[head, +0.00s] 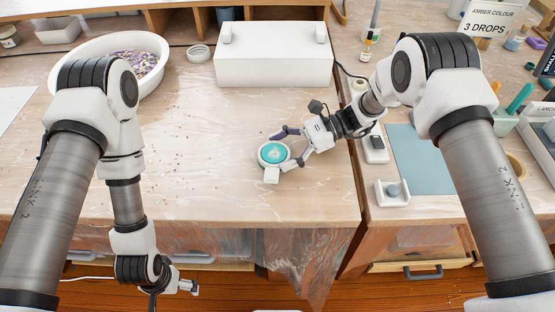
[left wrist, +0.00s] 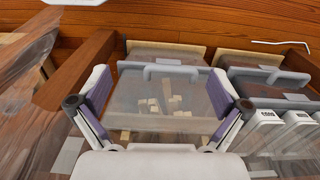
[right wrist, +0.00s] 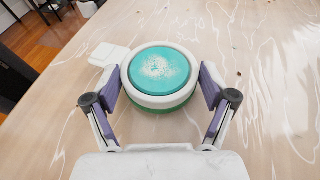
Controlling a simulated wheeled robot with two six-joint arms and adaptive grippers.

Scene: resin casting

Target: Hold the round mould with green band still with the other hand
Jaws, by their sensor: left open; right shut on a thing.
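The round mould with green band (head: 262,160) stands upright on the work table near its front edge. It is white, with a teal fill and pale flecks in its middle. In the right wrist view the mould (right wrist: 160,103) shows its green band low on its side. My right gripper (head: 282,149) is shut on it, one finger on each side, in the right wrist view too (right wrist: 160,88). My left gripper (head: 190,287) hangs in front of the table, low down.
A small white square block (head: 271,175) is beside the mould. A white box (head: 273,55) and a basin of coloured chips (head: 98,47) stand at the back. A blue-grey mat (head: 421,165) lies right. The table's left middle is mostly clear.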

